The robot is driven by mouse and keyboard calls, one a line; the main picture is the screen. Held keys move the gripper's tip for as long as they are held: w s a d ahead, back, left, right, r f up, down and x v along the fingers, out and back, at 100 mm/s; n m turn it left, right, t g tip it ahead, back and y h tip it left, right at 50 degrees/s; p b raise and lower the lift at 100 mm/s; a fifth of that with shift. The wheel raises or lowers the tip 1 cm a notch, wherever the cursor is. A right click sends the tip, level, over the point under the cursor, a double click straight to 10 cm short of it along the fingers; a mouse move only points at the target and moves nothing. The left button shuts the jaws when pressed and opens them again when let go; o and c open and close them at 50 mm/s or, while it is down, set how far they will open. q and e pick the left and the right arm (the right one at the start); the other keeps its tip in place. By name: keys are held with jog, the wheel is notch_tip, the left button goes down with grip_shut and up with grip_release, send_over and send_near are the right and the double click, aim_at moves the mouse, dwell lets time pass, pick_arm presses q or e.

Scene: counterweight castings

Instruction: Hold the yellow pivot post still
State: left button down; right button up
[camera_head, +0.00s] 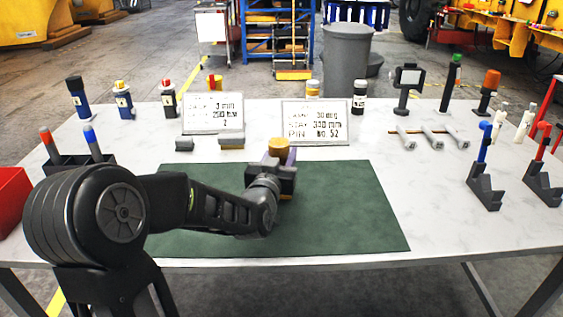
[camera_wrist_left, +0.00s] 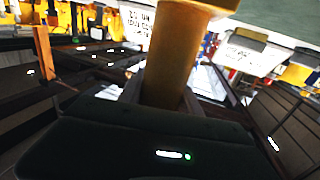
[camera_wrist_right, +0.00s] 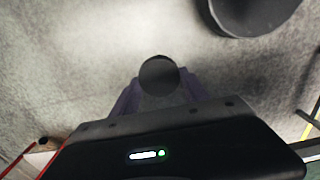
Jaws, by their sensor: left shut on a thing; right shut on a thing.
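The yellow pivot post (camera_head: 280,146) stands on the green mat (camera_head: 350,215); its round top shows above my left gripper (camera_head: 284,160). In the left wrist view the post (camera_wrist_left: 176,50) is a thick orange-yellow cylinder between the fingers of my left gripper (camera_wrist_left: 163,98), which is shut on it. My left arm hides part of the mat. My right gripper (camera_wrist_right: 159,98) is out of the head view. In the right wrist view its purple fingers are shut on a dark round-ended thing (camera_wrist_right: 159,74), over a grey floor.
Two printed signs (camera_head: 212,112) (camera_head: 315,121) stand behind the mat. Grey blocks (camera_head: 231,141) lie near its back edge. Several tools and small holders (camera_head: 485,185) stand at the right. A red bin (camera_head: 10,198) is at the left edge. The mat's right part is clear.

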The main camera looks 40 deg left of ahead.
pick_arm(q)
notch_tip(320, 180, up, 8)
jog(key=shift+r, duration=0.2)
dwell(0.9)
